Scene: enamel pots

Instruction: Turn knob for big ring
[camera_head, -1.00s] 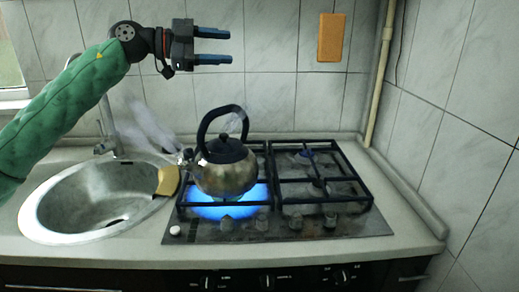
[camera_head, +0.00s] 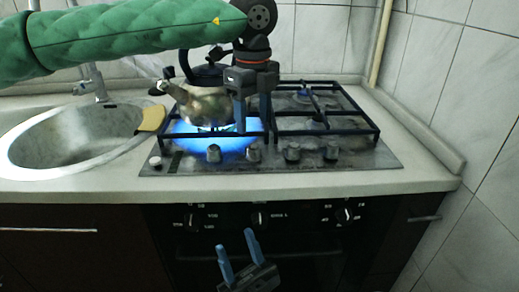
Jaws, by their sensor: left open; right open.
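No marking shows which one serves the big ring. A blue flame (camera_head: 185,150) burns at the front left burner under a steaming kettle (camera_head: 205,104). My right gripper (camera_head: 235,241) is open and empty, low in front of the oven.
My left arm hides part of the kettle's handle. A sink (camera_head: 35,172) with a yellow sponge (camera_head: 152,118) lies left of the hob. Oven knobs (camera_head: 260,219) sit below the counter edge. The right burners are bare under their black grate (camera_head: 325,132).

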